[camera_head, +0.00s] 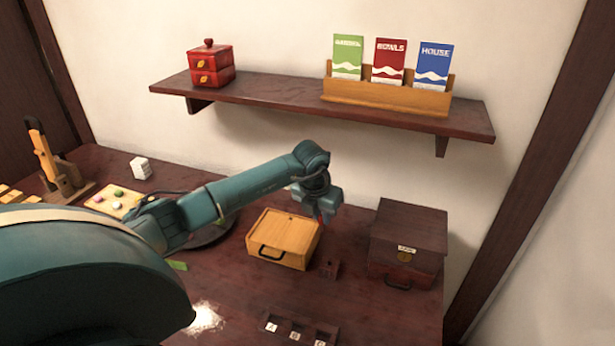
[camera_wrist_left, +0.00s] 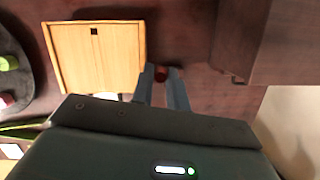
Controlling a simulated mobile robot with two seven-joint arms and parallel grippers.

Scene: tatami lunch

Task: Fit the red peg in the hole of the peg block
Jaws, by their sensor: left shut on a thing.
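My left gripper (camera_head: 318,205) is above the table, behind and to the right of the light wooden box. It is shut on the red peg (camera_head: 325,217), which shows only as a small red bit below the fingers. In the left wrist view the red peg (camera_wrist_left: 161,74) sits between the fingertips of my left gripper (camera_wrist_left: 161,80).
A lettered holder (camera_head: 297,332) lies at the front edge. A wall shelf (camera_head: 290,92) hangs above. Table between block and holder is clear.

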